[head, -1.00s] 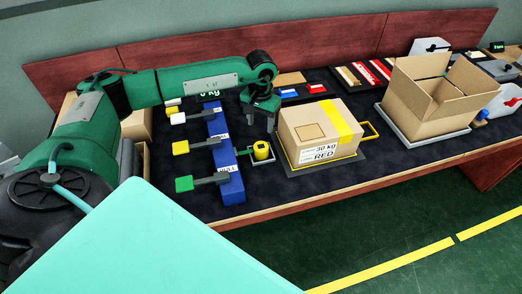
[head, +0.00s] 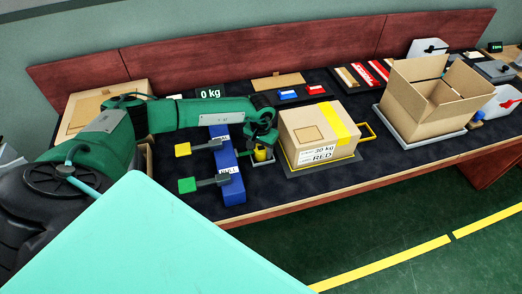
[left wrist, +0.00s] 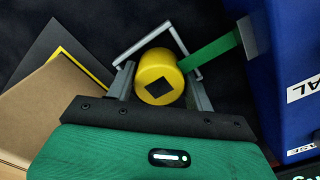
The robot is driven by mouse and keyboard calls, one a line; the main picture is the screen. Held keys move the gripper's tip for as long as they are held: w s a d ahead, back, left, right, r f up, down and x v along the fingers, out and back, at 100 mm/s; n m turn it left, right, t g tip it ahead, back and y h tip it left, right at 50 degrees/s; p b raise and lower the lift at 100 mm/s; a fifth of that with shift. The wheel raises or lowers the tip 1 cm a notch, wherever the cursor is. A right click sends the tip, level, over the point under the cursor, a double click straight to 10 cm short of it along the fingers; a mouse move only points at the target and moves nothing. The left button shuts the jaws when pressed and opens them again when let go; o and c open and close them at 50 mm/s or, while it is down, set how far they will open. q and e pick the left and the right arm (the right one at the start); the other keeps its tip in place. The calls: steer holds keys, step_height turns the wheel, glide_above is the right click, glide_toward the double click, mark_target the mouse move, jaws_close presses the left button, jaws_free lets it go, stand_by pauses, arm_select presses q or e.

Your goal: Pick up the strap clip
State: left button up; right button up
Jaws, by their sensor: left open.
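What looks like the strap clip is a yellow round body (left wrist: 160,76) with a black square on its end and a green strap (left wrist: 212,54) running right to a grey end piece (left wrist: 247,38). In the head view the yellow body (head: 260,155) sits in a small grey frame, partly hidden by my left gripper (head: 264,143). In the left wrist view my left gripper (left wrist: 162,80) is open, with one finger on each side of the yellow body. I cannot tell whether the fingers touch it. My right gripper is not in view.
A blue unit (head: 232,185) with yellow and green levers stands close on the left. A taped carton (head: 305,150) on a dark mat is close on the right. An open carton (head: 425,115) stands farther right. The table's front edge (head: 290,204) is near.

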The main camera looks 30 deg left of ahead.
arm_select(q)
steer(key=c, duration=0.7)
steer(key=shift+r, duration=0.1)
